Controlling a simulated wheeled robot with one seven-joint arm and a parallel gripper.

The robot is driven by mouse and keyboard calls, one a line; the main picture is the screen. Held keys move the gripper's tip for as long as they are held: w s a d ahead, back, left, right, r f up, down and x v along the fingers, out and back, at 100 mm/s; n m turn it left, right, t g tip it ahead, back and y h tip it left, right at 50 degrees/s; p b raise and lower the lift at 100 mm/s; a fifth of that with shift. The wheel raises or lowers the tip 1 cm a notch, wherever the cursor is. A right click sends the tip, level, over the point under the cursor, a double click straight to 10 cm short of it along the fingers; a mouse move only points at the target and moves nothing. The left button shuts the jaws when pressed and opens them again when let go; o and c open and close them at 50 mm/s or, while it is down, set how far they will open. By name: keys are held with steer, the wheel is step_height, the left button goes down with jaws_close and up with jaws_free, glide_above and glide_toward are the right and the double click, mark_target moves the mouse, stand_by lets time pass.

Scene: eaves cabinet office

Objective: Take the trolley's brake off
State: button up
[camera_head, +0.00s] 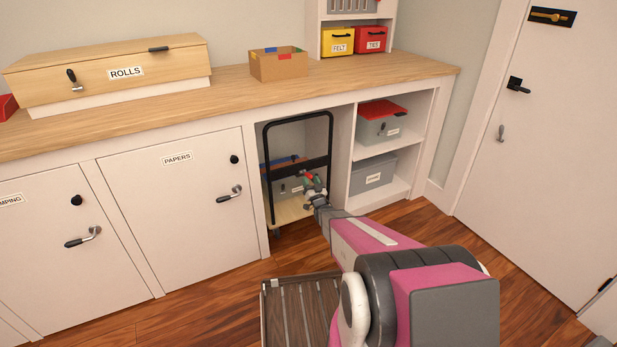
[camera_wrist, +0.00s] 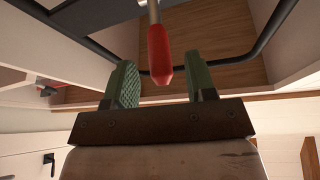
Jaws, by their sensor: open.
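The trolley (camera_head: 328,140) stands in the open bay under the counter, with a black tube frame and a pale deck (camera_head: 290,212). A red-tipped lever (camera_wrist: 160,55) on a metal stem, seemingly the brake lever, hangs from the frame in the wrist view. My gripper (camera_wrist: 160,85) has two green fingers, open, one on each side of the red tip. There are gaps between the tip and both fingers. In the head view my gripper (camera_head: 312,184) reaches to the front of the trolley and hides part of it.
A grey box (camera_head: 285,187) shows behind the trolley's frame. Shelves to the right hold a red-lidded box (camera_head: 380,128) and a grey box (camera_head: 373,174). The PAPERS door (camera_head: 185,205) is shut on the left.

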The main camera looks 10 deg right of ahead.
mark_target(308, 175)
steer(key=shift+x, duration=1.75)
jaws_close()
